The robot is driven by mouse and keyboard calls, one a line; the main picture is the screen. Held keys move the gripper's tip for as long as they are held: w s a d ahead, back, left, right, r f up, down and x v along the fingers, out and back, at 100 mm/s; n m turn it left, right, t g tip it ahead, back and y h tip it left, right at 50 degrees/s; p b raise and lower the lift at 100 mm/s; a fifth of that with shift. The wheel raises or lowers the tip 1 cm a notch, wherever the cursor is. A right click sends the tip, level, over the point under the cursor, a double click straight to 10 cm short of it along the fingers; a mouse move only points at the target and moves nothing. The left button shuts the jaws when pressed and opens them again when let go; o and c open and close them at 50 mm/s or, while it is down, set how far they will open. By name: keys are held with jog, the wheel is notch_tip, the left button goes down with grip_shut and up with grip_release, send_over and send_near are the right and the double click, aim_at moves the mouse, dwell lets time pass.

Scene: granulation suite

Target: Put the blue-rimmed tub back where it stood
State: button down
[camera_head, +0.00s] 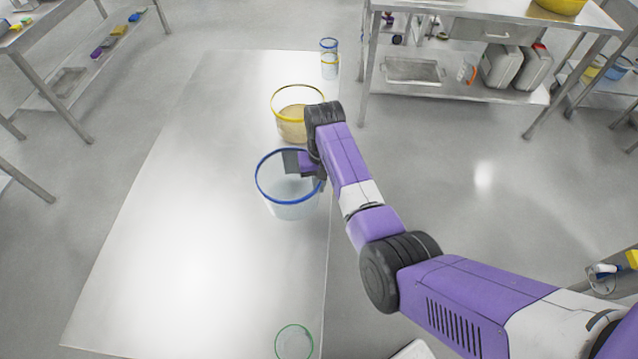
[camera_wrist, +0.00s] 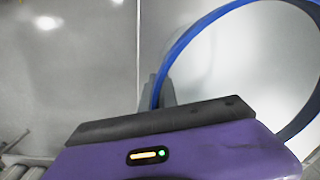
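The blue-rimmed tub (camera_head: 290,207) is a large, pale, see-through tub, upright over the long steel table near its right edge. It looks empty. My gripper (camera_head: 305,165) is at the back right part of its rim, with a grey finger part reaching over the opening. In the wrist view the blue rim (camera_wrist: 197,30) curves past a grey finger (camera_wrist: 166,92) just beyond the gripper body. The finger gap is hidden, so I cannot tell whether the fingers are closed on the rim. I cannot tell whether the tub's base touches the table.
A yellow-rimmed tub (camera_head: 291,124) with beige contents stands just behind. Small blue-rimmed (camera_head: 328,45) and yellow-rimmed (camera_head: 330,70) containers stand at the table's far end. A green-rimmed container (camera_head: 294,343) is at the near edge. The left of the steel table (camera_head: 185,215) is clear.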

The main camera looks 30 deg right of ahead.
jog(key=shift+f, duration=0.15)
jog(key=c, duration=1.7)
grip_release()
jog(key=r, duration=0.8)
jog(key=r+b, duration=0.1)
jog(key=r, duration=0.3)
jog(key=shift+d+r, duration=0.2)
jog(key=shift+d, duration=0.1)
